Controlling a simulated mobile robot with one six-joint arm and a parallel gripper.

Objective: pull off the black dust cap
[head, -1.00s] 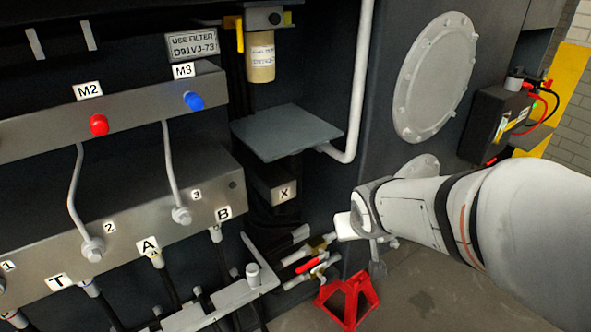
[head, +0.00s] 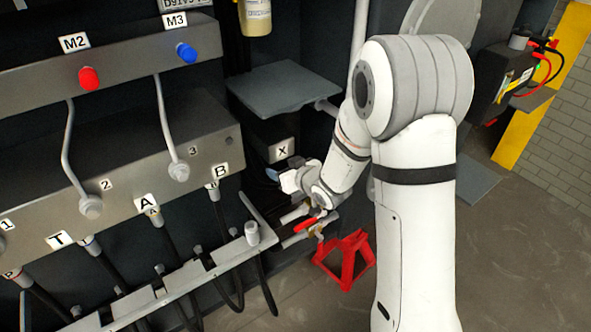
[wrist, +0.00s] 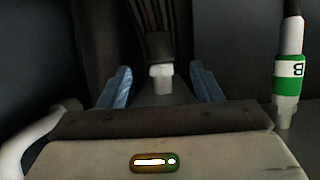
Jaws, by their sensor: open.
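I cannot clearly make out the black dust cap in either view. My gripper (head: 273,176) is below the X-labelled block (head: 281,150), near the dark recess under the grey shelf. In the wrist view my gripper (wrist: 160,70) is open, its two bluish fingers apart. A pale fitting (wrist: 161,78) with a dark ridged part (wrist: 155,32) behind it shows between the fingers. I cannot tell whether the fingers reach around it, and I see no contact. A pale line with a green band marked B (wrist: 289,68) stands right of the fingers.
A manifold carries a red cap (head: 89,78) and a blue cap (head: 186,52). The grey shelf (head: 283,93) overhangs near my gripper. Below are red-handled valves (head: 305,226), a rail (head: 215,265) with hoses, and a red stand (head: 346,262).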

